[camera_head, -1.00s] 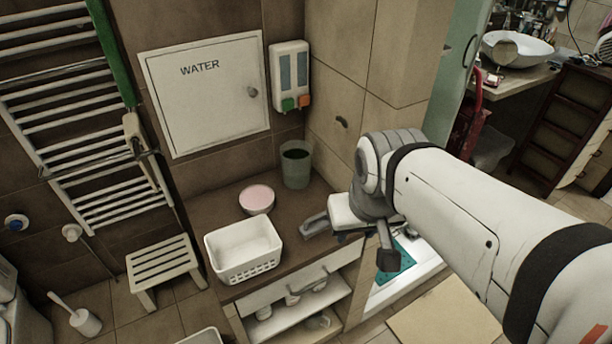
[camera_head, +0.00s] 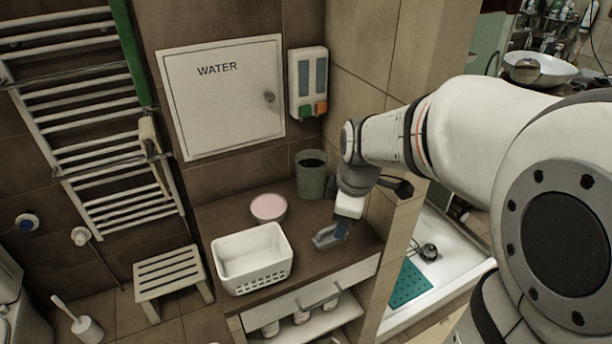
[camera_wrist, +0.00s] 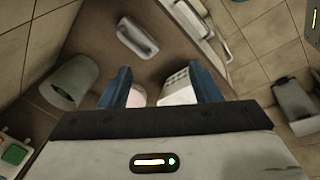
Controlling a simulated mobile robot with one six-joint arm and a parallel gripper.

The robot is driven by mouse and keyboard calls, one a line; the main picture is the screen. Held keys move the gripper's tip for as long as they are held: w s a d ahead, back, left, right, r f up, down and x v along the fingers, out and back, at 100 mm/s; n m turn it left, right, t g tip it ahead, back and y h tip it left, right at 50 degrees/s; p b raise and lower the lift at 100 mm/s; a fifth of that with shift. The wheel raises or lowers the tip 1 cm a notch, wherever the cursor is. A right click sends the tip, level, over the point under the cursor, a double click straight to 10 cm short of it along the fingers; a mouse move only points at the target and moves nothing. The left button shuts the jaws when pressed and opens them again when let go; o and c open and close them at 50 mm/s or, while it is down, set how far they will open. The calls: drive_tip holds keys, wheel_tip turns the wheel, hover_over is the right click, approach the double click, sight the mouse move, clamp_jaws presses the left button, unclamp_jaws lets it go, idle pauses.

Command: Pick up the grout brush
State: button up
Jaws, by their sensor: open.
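The grout brush (camera_head: 325,238) is a grey piece with a raised handle, lying on the brown counter top near its right end. In the wrist view the brush (camera_wrist: 137,38) lies beyond my fingertips, toward the top and left of centre. My gripper (camera_head: 342,229) points down just right of the brush in the head view and partly overlaps it; I cannot tell whether they touch. In the wrist view the blue fingers of my gripper (camera_wrist: 162,82) are spread wide, and no held object shows between them.
A white basket (camera_head: 252,258) and a pink-topped bowl (camera_head: 268,207) stand left of the brush on the counter. A grey-green bucket (camera_head: 311,175) stands behind. The tiled wall corner (camera_head: 385,215) is close on the right. A white shower tray (camera_head: 440,245) lies beyond.

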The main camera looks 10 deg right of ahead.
sight(331, 236)
drive_tip(key=w+f+n, duration=0.2)
drive_tip(key=f, duration=0.1)
drive_tip(key=w+f+n+b, duration=0.1)
drive_tip(key=w+f+n, duration=0.2)
drive_tip(key=w+f+n+b, duration=0.1)
drive_tip(key=w+f+n, duration=0.1)
drive_tip(key=f+n, duration=0.1)
drive_tip(key=shift+w+f+g, duration=0.3)
drive_tip(key=shift+f, duration=0.1)
drive_tip(key=f, duration=0.4)
drive_tip(key=w+f, duration=0.1)
drive_tip(key=f, duration=0.1)
drive_tip(key=shift+f, duration=0.2)
drive_tip(key=shift+c, duration=0.4)
drive_tip(key=c, duration=1)
wheel_tip(331, 236, up, 10)
drive_tip(key=shift+r, duration=0.1)
